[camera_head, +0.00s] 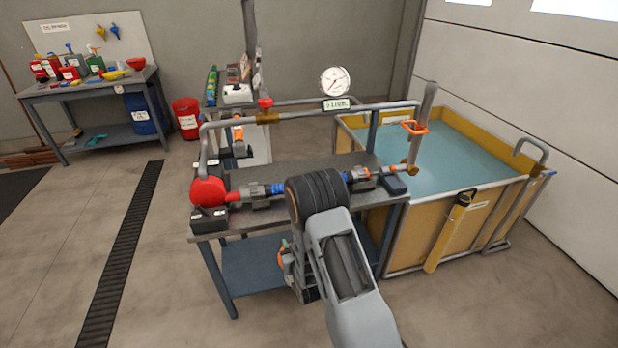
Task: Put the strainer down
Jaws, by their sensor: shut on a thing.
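My arm rises from the bottom of the picture to a black ribbed joint in front of the pump bench (360,163). My gripper (298,272) shows only in part beside and behind the arm, in front of the bench and its lower shelf. It is shut on the strainer, which is mostly hidden, and its outline cannot be picked out. Small orange and green parts show at the gripper's left side; I cannot tell what they belong to. On the bench top, a red pump housing (209,191) stands at the left end. Blue-ended fittings (359,177) lie in line to the right.
A yellow-walled water tank (405,240) stands right of the bench. Grey piping with a gauge (335,81) runs above the bench. The blue lower shelf (245,262) looks bare at the left. A tool bench (88,90) and red bucket (186,118) are back left. The left floor is clear.

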